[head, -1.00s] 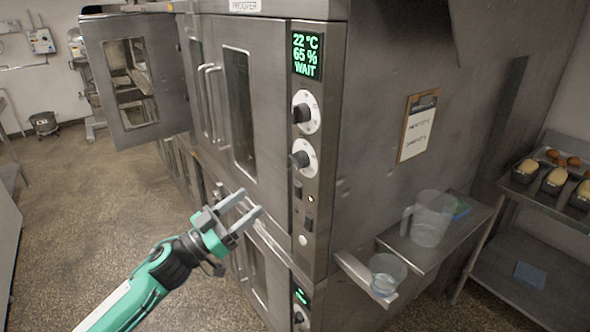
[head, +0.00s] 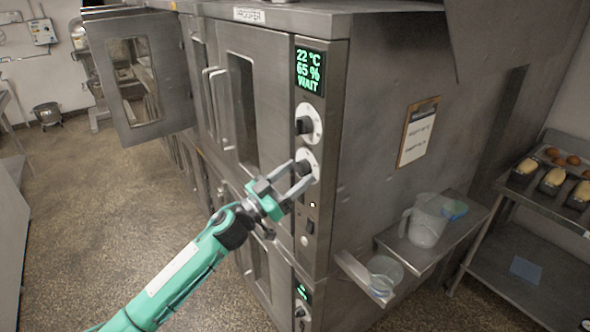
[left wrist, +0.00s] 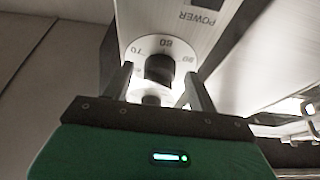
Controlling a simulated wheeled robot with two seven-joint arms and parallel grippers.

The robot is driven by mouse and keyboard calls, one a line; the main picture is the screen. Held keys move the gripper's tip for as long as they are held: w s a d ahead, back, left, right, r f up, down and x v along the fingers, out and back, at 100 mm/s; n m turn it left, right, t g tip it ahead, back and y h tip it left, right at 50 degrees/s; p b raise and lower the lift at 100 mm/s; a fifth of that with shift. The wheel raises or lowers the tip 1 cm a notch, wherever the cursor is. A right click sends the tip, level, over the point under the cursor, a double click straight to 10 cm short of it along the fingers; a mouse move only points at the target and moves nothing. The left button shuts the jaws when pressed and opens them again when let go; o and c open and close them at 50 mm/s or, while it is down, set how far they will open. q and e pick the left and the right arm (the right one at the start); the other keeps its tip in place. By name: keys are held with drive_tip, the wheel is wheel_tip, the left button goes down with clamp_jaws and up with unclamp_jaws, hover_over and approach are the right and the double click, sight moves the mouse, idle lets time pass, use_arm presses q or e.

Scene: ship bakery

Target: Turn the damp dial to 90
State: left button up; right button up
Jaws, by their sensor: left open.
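The proofer's control panel has two dials with black knobs on white discs: an upper dial (head: 310,121) and a lower dial (head: 314,160). The display (head: 309,72) above them reads 22 °C, 65 %, WAIT. My left gripper (head: 302,176) is open at the lower dial and partly covers it. In the left wrist view, the black knob (left wrist: 160,68) lies between and beyond the open fingers (left wrist: 157,90), with no clear contact. Its scale shows 70, 80 and a higher mark, and POWER is printed upside down nearby. My right gripper is not in view.
A proofer door (head: 138,85) stands open at the left. A side shelf (head: 415,253) at the right holds a clear jug (head: 428,222); a small cup (head: 384,272) stands on a lower ledge. A clipboard (head: 417,132) hangs on the side wall.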

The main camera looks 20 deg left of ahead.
use_arm(q)
drive_tip(key=shift+w+d+r, duration=0.1)
drive_tip(key=shift+d, duration=0.05)
drive_tip(key=c, duration=1)
